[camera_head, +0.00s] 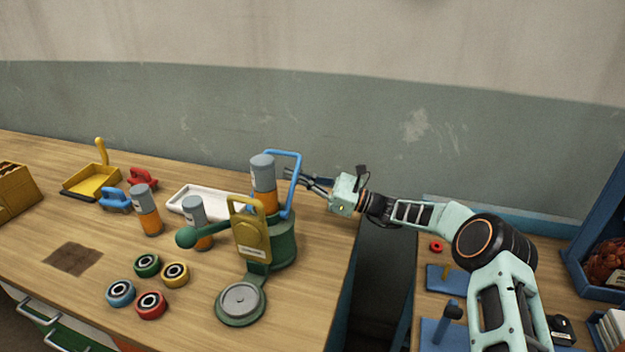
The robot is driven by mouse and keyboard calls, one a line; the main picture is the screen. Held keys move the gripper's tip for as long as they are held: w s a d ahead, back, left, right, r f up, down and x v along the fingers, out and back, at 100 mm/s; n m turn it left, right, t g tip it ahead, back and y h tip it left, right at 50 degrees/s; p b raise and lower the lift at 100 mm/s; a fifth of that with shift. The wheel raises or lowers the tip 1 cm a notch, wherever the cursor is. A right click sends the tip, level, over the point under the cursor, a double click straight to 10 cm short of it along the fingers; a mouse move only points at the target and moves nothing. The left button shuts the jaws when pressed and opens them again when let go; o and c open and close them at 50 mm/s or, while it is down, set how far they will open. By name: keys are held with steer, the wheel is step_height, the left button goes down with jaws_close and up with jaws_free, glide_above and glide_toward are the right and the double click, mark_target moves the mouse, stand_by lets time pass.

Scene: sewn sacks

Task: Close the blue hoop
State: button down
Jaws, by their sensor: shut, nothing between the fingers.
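The blue hoop (298,165) is a squared bar standing upright on the right side of a green device (284,245). Its top reaches left behind a grey-and-orange canister (263,182) on that device. My gripper (291,174) comes in from the right with its fingers shut and empty. The fingertips are at the hoop's right side, near its upper part. I cannot tell whether they touch it. A yellow plate with a handle (250,240) stands at the front of the device.
Two more canisters (147,210) stand to the left, with a white tray (195,200) behind. Several coloured rings (150,304) lie in front. A yellow dustpan (90,182) and red and blue handled items (116,200) are further left. A gap separates this table from the right bench.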

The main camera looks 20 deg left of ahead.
steer(key=shift+s+d+r+p, duration=0.1)
steer(key=shift+d+r+p, duration=0.05)
steer(key=shift+r, duration=0.75)
steer(key=shift+s+d+r+p, duration=0.1)
steer(key=shift+d+r+p, duration=0.05)
steer(key=shift+r, duration=0.75)
steer(key=shift+r, duration=0.1)
steer(key=shift+s+r+n+g+b, duration=0.4)
steer(key=shift+r+n+b, duration=0.2)
steer(key=shift+n+b, duration=0.45)
steer(key=s+r+n+g+h+b, duration=0.1)
steer(key=s+r+n+g+b, duration=0.1)
steer(key=s+r+n+b, duration=0.2)
steer(key=shift+s+d+r+n, duration=0.3)
steer(key=shift+s+n, duration=0.4)
steer(key=shift+n, duration=0.85)
steer(key=shift+d+f, duration=0.1)
